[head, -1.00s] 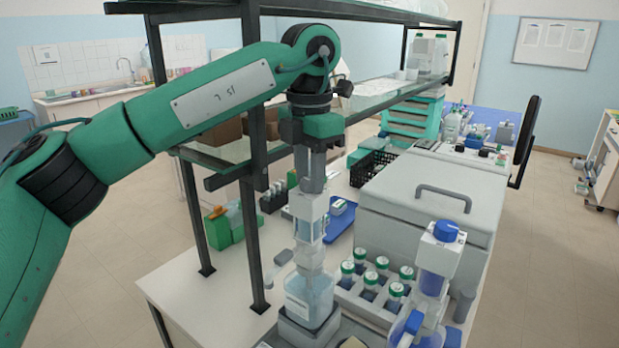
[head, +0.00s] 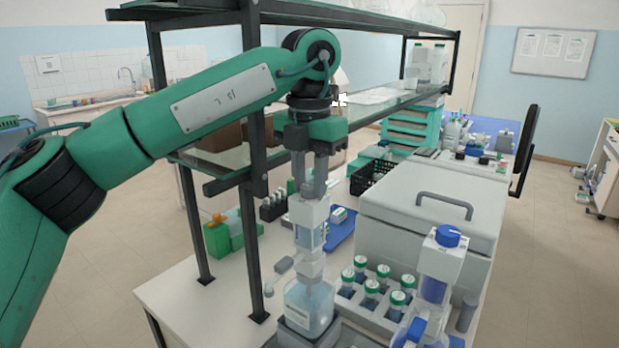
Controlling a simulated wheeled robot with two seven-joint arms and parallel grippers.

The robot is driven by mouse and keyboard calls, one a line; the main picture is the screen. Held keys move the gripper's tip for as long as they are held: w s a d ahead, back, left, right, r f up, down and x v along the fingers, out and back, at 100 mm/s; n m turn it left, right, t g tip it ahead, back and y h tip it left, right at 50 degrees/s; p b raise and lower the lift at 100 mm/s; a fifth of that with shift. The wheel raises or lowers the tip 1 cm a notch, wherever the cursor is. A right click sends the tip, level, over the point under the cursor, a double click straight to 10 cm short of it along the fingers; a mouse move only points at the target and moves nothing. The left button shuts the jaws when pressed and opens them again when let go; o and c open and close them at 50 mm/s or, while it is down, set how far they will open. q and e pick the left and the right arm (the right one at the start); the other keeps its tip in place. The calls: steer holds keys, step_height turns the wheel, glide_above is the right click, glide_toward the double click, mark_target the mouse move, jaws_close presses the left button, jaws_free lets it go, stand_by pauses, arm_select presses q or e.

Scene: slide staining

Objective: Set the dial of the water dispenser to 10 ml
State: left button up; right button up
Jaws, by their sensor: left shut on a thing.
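The water dispenser (head: 310,226) is a pale upright unit on a clear square bottle (head: 309,308) at the front middle of the bench. A small side spout or arm (head: 280,268) sticks out to its left. My left gripper (head: 310,190) points straight down from above, its fingers shut on the dispenser's top, where the dial seems to be. The fingers cover the dial, so its setting cannot be read. My right gripper is not in view.
A blue-capped dispenser (head: 441,262) stands close on the right. A rack of green-capped bottles (head: 345,305) lies between. A large grey box (head: 425,208) is behind. A dark shelf post (head: 256,235) stands close on the left, with glass shelves above.

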arm_select(q)
steer(key=o, duration=1)
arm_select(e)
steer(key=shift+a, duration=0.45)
